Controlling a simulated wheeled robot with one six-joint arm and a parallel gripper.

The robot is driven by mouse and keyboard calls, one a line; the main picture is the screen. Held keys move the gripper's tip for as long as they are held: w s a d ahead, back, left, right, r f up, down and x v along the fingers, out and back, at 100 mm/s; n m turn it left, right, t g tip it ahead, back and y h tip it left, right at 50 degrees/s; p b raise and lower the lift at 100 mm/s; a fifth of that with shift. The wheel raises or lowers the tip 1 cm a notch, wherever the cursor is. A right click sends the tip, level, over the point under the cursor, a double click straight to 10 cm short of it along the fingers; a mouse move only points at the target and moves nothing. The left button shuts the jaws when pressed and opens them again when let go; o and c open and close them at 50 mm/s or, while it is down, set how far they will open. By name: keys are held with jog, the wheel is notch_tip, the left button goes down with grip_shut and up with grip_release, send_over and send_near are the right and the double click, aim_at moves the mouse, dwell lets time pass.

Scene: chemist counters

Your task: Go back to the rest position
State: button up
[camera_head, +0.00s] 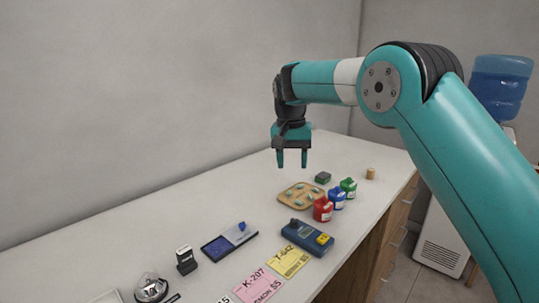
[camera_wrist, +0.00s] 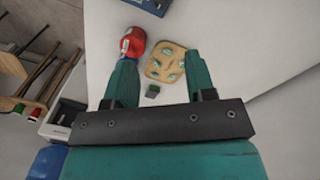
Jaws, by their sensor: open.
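My gripper (camera_head: 291,159) hangs from my teal arm above the white counter, fingers pointing down. Its two fingers are apart with nothing between them in the head view. It also shows open in the wrist view (camera_wrist: 160,72), with the counter far below. Under and to the right of it in the head view is a wooden board (camera_head: 287,200) with several green pieces on it. It stays clear of the things on the counter.
Red (camera_head: 323,209), blue (camera_head: 337,199) and green (camera_head: 349,187) bottles stand near the counter's front edge. A blue device (camera_head: 307,237), a blue tray (camera_head: 216,249), cards (camera_head: 258,284) and a bell (camera_head: 151,288) lie nearer. A water cooler (camera_head: 502,84) stands behind, right. The back wall borders the counter.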

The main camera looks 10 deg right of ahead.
jog(key=s+a+r+n+y, duration=0.1)
jog(key=s+r+n, duration=0.15)
jog(key=s, duration=0.65)
jog(key=s+a+r+n+y, duration=0.15)
jog(key=s+n, duration=0.25)
jog(key=s, duration=0.5)
jog(key=s+f+n+y, duration=0.2)
jog(key=s+n, duration=0.2)
jog(key=s, duration=1.7)
jog(key=shift+a+f, duration=0.2)
jog(key=shift+a, duration=0.2)
